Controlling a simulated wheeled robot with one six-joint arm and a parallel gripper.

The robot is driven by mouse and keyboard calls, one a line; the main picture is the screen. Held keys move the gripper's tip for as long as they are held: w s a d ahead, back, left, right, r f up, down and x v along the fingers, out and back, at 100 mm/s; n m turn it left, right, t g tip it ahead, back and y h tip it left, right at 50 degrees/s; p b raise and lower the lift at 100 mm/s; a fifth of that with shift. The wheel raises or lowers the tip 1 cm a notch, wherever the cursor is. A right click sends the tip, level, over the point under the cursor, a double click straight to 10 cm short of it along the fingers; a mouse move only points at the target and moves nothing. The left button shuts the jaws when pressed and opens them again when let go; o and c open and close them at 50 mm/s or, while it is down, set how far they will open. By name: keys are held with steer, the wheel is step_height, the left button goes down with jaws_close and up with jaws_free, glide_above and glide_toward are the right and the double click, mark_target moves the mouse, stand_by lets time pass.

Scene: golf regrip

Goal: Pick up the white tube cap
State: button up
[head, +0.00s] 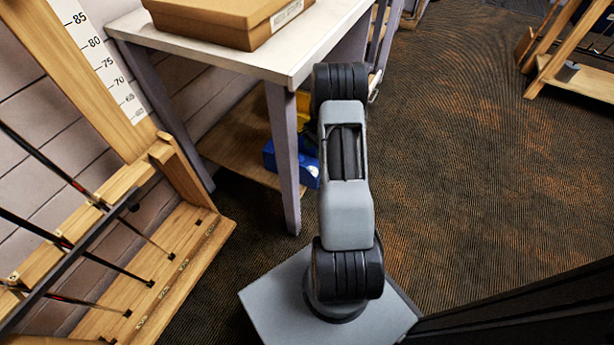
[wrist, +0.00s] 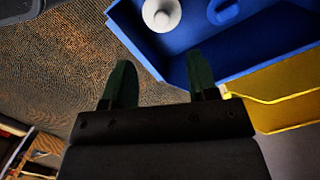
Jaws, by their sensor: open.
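In the wrist view, a round white cap (wrist: 161,14) with a raised middle lies inside a blue bin (wrist: 258,57) near the top edge. My gripper (wrist: 160,82) is open and empty, with its two dark green fingers apart. The fingertips point toward the bin's near wall, and the cap shows beyond them, between their lines. I cannot tell the height of the fingers over the bin.
A blue round item (wrist: 224,10) is beside the cap. A yellow bin (wrist: 285,100) adjoins the blue one. The white table (head: 230,45) with a cardboard box (head: 215,15) stands over the lower shelf (head: 240,150). A wooden club rack (head: 150,250) is at left.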

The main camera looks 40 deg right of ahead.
mark_target(311, 168)
steer(key=f+b, duration=0.1)
steer(key=f, duration=0.2)
steer(key=a+f+b, duration=0.1)
steer(key=f, duration=0.3)
steer(key=f+b, duration=0.1)
steer(key=f, duration=0.3)
steer(key=shift+a, duration=0.3)
steer(key=c, duration=0.8)
steer(key=shift+c, duration=0.2)
steer(key=shift+r, duration=0.55)
step_height(311, 168, up, 2)
steer(key=shift+r+p, duration=0.2)
steer(key=shift+p, duration=0.3)
steer(key=s+d+r+p, duration=0.1)
steer(key=r, duration=0.1)
steer(key=s+d+r+p, duration=0.1)
steer(key=s+r, duration=0.1)
steer(key=s+r+p, duration=0.1)
steer(key=r, duration=0.1)
steer(key=shift+s+d+r, duration=0.15)
steer(key=shift+s+d, duration=0.25)
steer(key=s+d+r, duration=0.1)
steer(key=s, duration=0.1)
steer(key=s+d+r+p, duration=0.1)
steer(key=s, duration=0.2)
steer(key=s+d+r+p, duration=0.1)
steer(key=s+d, duration=0.1)
steer(key=shift+s+r, duration=0.1)
steer(key=shift+s, duration=0.1)
